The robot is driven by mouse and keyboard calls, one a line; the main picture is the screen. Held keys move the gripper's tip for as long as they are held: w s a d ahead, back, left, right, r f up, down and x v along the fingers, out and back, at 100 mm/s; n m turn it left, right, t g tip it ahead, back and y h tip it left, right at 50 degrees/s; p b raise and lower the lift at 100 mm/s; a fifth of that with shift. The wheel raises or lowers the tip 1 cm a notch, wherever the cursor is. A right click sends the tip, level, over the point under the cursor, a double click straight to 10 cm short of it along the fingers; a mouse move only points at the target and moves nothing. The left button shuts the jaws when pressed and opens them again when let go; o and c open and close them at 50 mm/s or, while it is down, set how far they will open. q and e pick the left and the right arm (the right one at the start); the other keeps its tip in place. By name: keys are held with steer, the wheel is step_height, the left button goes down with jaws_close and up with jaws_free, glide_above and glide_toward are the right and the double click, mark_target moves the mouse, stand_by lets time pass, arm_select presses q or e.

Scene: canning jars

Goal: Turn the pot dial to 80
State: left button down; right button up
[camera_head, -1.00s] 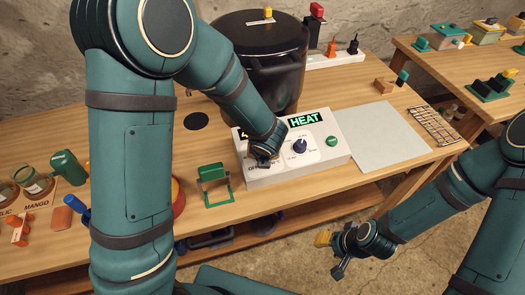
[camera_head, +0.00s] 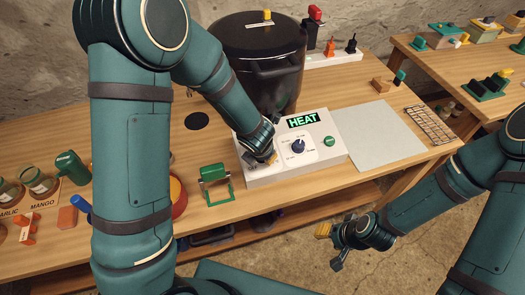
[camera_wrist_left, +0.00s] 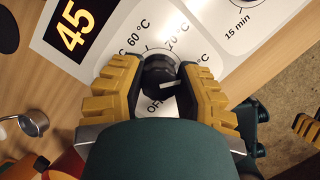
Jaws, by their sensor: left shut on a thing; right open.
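The pot's white control box (camera_head: 318,161) stands on the bench in front of the dark pot (camera_head: 262,62). In the left wrist view the black temperature dial (camera_wrist_left: 157,82) sits between the yellow fingers of my left gripper (camera_wrist_left: 160,72), which is shut on it. The dial's white pointer line points right, toward the right finger. Labels OFF, 60 °C and 70 °C show around it; another °C label is partly hidden. In the head view my left gripper (camera_head: 269,160) covers the dial. My right gripper (camera_head: 329,248) is open and empty, off the bench's front edge.
A second, blue-black knob (camera_head: 298,146) and a green button (camera_head: 330,141) are on the same box. Its HEAT display (camera_head: 303,121) is lit, and a display (camera_wrist_left: 74,25) reads 45. A green-handled stand (camera_head: 215,184) is left of the box; a pale mat (camera_head: 378,138) lies right.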

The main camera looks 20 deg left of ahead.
arm_select(q)
steer(key=shift+s, duration=0.1)
stand_by(0.3)
steer(key=c, duration=0.6)
jaws_free()
steer(key=shift+s+r, duration=0.1)
steer(key=shift+r, duration=0.5)
steer(key=v, duration=1)
steer(key=shift+s+r, duration=0.2)
steer(key=shift+r, duration=0.1)
